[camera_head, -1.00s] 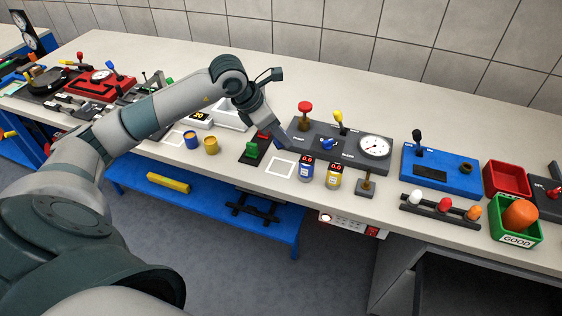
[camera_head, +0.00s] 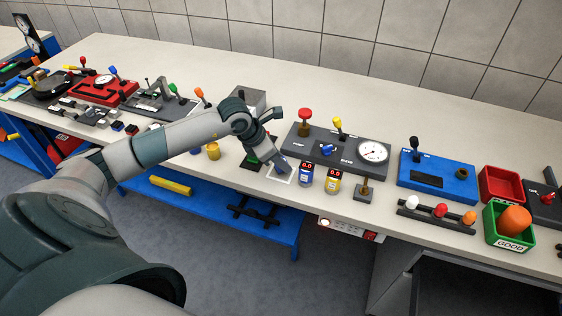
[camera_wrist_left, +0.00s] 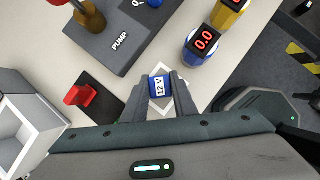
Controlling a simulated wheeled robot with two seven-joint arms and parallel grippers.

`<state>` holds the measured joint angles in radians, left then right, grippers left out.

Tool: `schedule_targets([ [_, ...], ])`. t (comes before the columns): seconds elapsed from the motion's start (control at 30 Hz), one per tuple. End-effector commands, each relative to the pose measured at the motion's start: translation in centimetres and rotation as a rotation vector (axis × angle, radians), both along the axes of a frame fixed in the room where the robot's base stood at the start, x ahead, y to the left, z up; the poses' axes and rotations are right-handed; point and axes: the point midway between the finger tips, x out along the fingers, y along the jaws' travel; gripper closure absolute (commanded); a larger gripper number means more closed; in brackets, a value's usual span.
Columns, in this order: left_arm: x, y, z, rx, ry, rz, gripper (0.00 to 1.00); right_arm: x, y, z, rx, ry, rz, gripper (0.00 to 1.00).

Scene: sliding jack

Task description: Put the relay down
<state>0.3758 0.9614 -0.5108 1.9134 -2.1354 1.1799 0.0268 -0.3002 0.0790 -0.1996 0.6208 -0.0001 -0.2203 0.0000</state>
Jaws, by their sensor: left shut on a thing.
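The relay (camera_wrist_left: 160,90) is a small blue block with a white "12 V" label, between the two fingers of my left gripper (camera_wrist_left: 160,84) in the left wrist view. My left gripper (camera_head: 284,168) is shut on it, over the white square outline (camera_head: 279,181) on the bench. In the wrist view, part of that outline (camera_wrist_left: 161,69) shows around the relay. Whether the relay touches the bench I cannot tell. In the head view the gripper mostly hides the relay. My right gripper is not in view.
A blue meter (camera_head: 306,174) and a yellow meter (camera_head: 333,181) stand just right of the outline. A dark pump panel (camera_head: 299,147) lies behind. A red lever (camera_wrist_left: 78,95) on a black plate is on the left in the wrist view. The bench's front edge is close.

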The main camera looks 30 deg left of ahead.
Motion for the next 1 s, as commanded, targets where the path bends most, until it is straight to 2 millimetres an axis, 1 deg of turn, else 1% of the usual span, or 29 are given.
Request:
schedule_targets([
  [0.03, -0.1, -0.1, -0.4, -0.001, 0.004, 0.000, 0.97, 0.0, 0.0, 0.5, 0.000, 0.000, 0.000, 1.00],
  [0.13, -0.1, 0.0, -1.1, -0.001, 0.002, 0.000, 0.97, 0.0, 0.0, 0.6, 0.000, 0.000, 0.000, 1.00],
  [0.5, 0.0, 0.0, -1.5, 0.000, 0.000, 0.000, 0.97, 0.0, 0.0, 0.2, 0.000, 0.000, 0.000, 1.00],
  [0.53, 0.0, 0.0, -1.4, 0.001, 0.001, 0.000, 0.70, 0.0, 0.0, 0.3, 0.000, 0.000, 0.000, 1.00],
  [0.6, 0.0, 0.0, -1.4, 0.001, 0.001, 0.000, 0.56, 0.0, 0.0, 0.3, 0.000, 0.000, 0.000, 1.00],
  [1.0, 0.0, 0.0, -1.2, 0.001, 0.001, 0.000, 0.56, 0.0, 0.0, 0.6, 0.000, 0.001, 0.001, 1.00],
])
